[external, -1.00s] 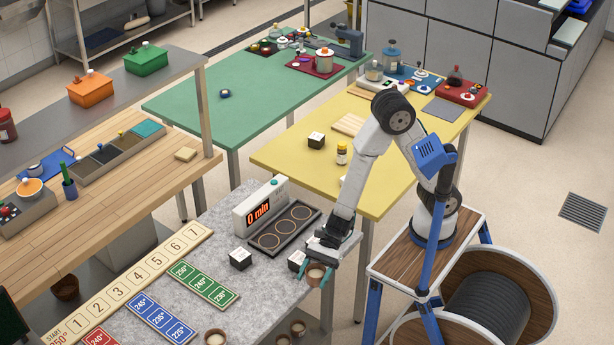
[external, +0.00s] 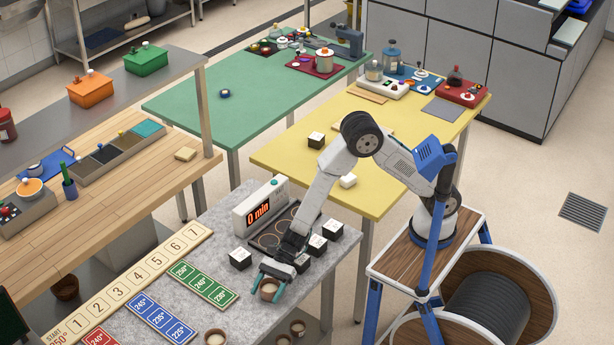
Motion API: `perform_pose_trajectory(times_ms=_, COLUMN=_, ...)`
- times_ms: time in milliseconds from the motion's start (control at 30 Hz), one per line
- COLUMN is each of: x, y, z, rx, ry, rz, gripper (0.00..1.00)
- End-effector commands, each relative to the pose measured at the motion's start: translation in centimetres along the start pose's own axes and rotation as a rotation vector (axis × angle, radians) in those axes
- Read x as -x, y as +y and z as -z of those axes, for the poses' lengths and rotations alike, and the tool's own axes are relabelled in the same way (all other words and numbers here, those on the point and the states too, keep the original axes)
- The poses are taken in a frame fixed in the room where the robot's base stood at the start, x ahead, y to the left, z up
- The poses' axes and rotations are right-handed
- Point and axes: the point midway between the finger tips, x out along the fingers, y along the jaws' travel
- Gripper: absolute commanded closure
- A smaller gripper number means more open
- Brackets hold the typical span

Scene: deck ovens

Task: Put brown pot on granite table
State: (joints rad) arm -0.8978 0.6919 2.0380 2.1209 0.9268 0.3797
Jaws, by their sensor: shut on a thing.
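The small brown pot (external: 268,292) is in my gripper (external: 270,282), between its teal fingers. My gripper is shut on it and points down over the front part of the grey granite table (external: 246,318). The pot appears upright. I cannot tell whether its base touches the granite or hangs just above it. My fingers hide part of its rim and sides.
White-topped black cubes (external: 240,259) stand close behind my gripper, near a timer (external: 262,207) reading 0 min and a dark tray (external: 268,240). Coloured temperature cards (external: 205,282) lie left. Other small pots (external: 215,337) are at the bottom. Granite around the held pot is mostly clear.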

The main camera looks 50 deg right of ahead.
Motion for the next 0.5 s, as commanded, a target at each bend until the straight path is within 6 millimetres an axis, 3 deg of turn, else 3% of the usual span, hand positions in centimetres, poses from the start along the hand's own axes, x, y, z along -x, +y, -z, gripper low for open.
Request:
perform_pose_trajectory(times_ms=400, x=-0.34, y=0.0, z=0.83, rx=0.002, ry=0.0, rz=0.0, gripper=0.65)
perform_pose_trajectory(times_ms=433, x=-0.32, y=0.01, z=0.8, rx=0.002, ry=0.0, rz=0.0, gripper=0.29)
perform_pose_trajectory(times_ms=500, x=-0.32, y=0.01, z=0.79, rx=0.002, ry=0.0, rz=0.0, gripper=0.16)
